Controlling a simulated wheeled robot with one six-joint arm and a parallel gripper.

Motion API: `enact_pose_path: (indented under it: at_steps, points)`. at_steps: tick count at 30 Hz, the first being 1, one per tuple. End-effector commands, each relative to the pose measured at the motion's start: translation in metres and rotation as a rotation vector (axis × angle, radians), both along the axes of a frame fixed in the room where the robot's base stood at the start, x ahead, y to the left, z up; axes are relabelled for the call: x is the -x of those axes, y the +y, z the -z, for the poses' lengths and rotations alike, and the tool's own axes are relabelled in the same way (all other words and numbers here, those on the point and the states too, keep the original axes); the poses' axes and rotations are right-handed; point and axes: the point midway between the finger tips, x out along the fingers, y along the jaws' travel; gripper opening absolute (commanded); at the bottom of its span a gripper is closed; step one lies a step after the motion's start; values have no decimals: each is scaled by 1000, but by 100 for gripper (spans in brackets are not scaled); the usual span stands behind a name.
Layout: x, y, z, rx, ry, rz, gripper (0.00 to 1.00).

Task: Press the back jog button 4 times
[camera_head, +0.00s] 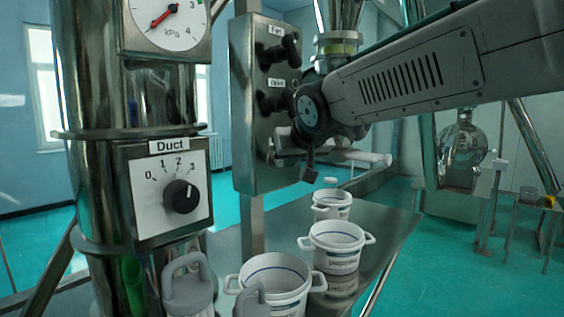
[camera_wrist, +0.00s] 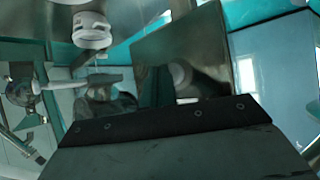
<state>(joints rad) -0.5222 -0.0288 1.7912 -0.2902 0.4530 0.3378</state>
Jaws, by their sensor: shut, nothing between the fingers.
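No button marked as a jog button can be made out in either view. A steel control panel (camera_head: 252,165) stands in the middle of the head view, with a "Fan" label (camera_head: 276,30) and a second label (camera_head: 276,83); dark knobs sit beside them. My arm reaches in from the right and covers the panel's right side. My gripper (camera_head: 308,174) is at the panel's lower right, shut and empty; whether it touches the panel is unclear. In the wrist view a dark plate of my gripper (camera_wrist: 165,125) fills the bottom, and the fingertips cannot be made out.
A steel column at left carries a pressure gauge (camera_head: 167,20) and a Duct dial (camera_head: 181,196) turned near 3. White pots (camera_head: 337,237) stand on a steel table (camera_head: 385,232) below the panel. A glass flask (camera_head: 463,147) is at right.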

Motion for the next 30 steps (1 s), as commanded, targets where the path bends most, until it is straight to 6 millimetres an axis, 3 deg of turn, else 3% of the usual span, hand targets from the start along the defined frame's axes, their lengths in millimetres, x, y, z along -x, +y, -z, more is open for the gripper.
enact_pose_path:
  at_steps: [30]
  points:
    - [-5,6,0,0,-1,0,0]
